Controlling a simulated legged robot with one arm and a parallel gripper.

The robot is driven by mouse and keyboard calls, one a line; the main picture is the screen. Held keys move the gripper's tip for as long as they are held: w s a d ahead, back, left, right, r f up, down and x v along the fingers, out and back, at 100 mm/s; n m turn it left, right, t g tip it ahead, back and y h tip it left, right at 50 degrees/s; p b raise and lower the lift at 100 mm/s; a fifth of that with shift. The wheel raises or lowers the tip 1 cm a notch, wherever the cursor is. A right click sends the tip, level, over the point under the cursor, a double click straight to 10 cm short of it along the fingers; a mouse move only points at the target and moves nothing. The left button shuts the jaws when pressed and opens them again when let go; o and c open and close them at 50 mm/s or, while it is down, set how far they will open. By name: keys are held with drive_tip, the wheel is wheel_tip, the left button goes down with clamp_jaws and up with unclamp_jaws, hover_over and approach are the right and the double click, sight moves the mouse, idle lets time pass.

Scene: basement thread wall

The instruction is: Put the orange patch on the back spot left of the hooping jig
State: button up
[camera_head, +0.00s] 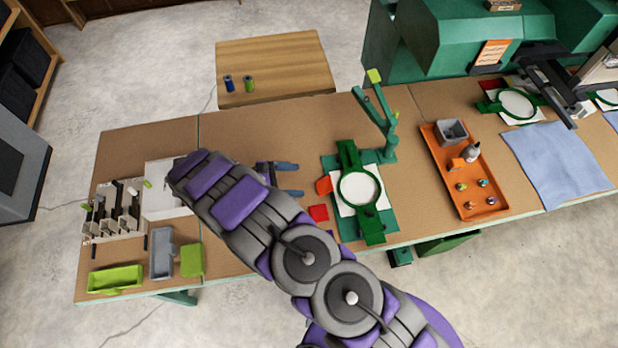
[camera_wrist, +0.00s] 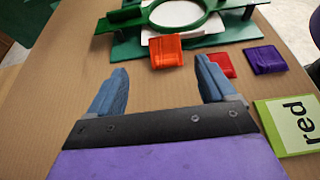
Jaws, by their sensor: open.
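The orange patch (camera_head: 324,185) (camera_wrist: 165,51) lies at the left edge of the green hooping jig (camera_head: 372,226) (camera_wrist: 125,50). It seems to overlap the jig's base edge; I cannot tell whether it rests on it. A red patch (camera_head: 318,213) (camera_wrist: 219,65) and a purple patch (camera_wrist: 265,60) lie in a row nearer the table's front. My gripper (camera_head: 300,179) (camera_wrist: 160,77) is open and empty, left of the orange patch, its fingers pointing toward the patch and jig. No marked spot is clearly visible.
A green post stand (camera_head: 389,125) rises behind the jig. An orange tray (camera_head: 441,159) with small items stands right of the jig. Brown tabletop behind the gripper is clear.

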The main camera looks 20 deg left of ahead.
drive_tip(key=v, duration=0.5)
drive_tip(key=shift+p, duration=0.3)
drive_tip(key=shift+v, duration=1.1)
drive_tip(key=shift+r, duration=0.1)
